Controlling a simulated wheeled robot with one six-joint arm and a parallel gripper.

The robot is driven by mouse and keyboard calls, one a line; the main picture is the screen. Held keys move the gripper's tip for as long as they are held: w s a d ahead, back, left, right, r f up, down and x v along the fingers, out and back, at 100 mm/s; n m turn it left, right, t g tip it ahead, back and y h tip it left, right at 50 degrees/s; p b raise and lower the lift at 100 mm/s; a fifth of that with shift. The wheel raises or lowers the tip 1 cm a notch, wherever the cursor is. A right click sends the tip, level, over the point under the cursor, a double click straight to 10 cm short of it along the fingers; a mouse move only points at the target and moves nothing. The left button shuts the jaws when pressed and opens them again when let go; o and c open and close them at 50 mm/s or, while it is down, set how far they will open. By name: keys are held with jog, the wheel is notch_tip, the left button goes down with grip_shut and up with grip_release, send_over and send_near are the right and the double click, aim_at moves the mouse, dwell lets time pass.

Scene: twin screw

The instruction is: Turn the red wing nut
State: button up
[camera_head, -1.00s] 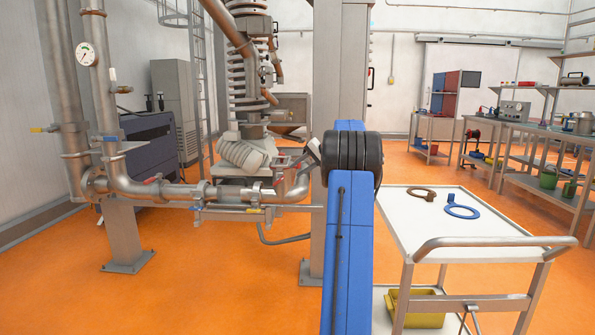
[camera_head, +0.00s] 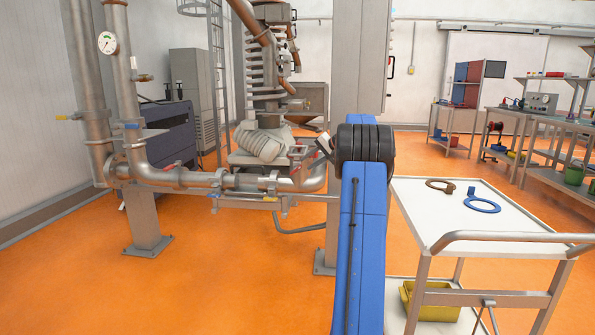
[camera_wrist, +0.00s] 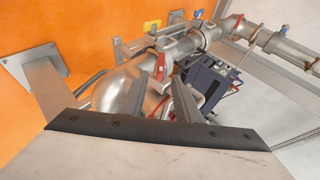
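Several small red parts sit on the steel pipework, and I cannot tell for sure which is the wing nut. One red handle-like part (camera_wrist: 161,67) stands on the pipe just beyond my fingertips in the wrist view. Another red part (camera_head: 300,150) shows by the pipe elbow in the head view, close to my gripper. A further red part (camera_head: 273,175) is on the pipe to its left. My gripper (camera_wrist: 166,92) is open, its two grey fingers apart over the pipe. In the head view my arm hides most of it. No held object shows.
The pipe elbow (camera_wrist: 120,92) is close to my fingers. A steel post (camera_head: 357,70) stands behind my arm. A white trolley (camera_head: 440,220) with a brown ring and a blue ring (camera_head: 482,205) is to the right. Orange floor is clear at front left.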

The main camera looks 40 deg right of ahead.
aim_at(301, 166)
jog(key=x, duration=0.8)
jog(key=shift+w, duration=0.1)
grip_shut()
